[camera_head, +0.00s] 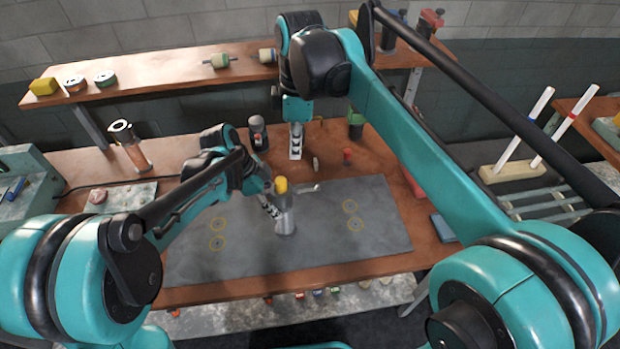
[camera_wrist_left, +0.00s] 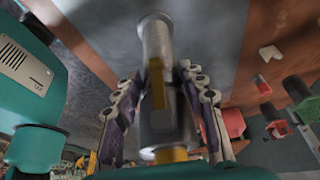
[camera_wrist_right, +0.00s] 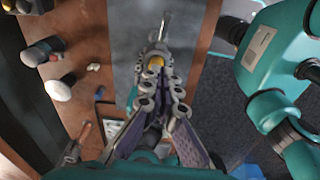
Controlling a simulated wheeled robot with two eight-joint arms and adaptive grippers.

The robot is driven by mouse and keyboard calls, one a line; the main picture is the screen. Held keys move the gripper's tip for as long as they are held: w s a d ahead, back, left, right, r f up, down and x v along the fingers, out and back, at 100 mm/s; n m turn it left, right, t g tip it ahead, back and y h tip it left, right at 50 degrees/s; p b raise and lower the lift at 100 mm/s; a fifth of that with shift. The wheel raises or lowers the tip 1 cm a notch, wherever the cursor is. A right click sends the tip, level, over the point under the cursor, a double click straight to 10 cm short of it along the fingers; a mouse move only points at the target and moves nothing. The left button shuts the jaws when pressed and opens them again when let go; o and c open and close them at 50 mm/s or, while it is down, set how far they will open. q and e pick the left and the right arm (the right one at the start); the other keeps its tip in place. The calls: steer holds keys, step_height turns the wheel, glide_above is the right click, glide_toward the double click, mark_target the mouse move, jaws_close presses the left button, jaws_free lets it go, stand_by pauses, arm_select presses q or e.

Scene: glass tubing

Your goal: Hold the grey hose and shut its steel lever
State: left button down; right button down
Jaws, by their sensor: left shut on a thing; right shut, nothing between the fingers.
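The grey hose (camera_head: 285,222) stands upright on the dark mat, with a yellow part (camera_head: 281,186) at its top. Its steel lever (camera_head: 305,188) sticks out to the right near the top. My left gripper (camera_head: 272,207) is shut on the hose from the left. The left wrist view shows the grey hose (camera_wrist_left: 158,45) between the fingers. My right gripper (camera_head: 296,154) is shut and empty, behind and above the hose, apart from the lever in the head view. In the right wrist view its closed fingers (camera_wrist_right: 158,85) partly cover the yellow part and hose.
The dark mat (camera_head: 370,240) has yellow ring marks and much free room. Behind it on the wooden bench stand a dark bottle (camera_head: 258,133) and a small red piece (camera_head: 347,156). A torch-like tool (camera_head: 130,147) stands at the left. A shelf (camera_head: 170,70) runs along the back.

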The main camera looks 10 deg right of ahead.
steer(key=shift+f, duration=0.15)
glide_toward(309, 189)
steer(key=a+f, duration=0.1)
steer(key=f, duration=0.1)
steer(key=a+f, duration=0.3)
steer(key=shift+w+f, duration=0.1)
steer(key=shift+f, duration=0.2)
steer(key=d, duration=0.2)
steer(key=shift+d+f, duration=0.25)
steer(key=shift+f, duration=0.05)
steer(key=shift+d+f, duration=0.15)
steer(key=shift+d, duration=0.4)
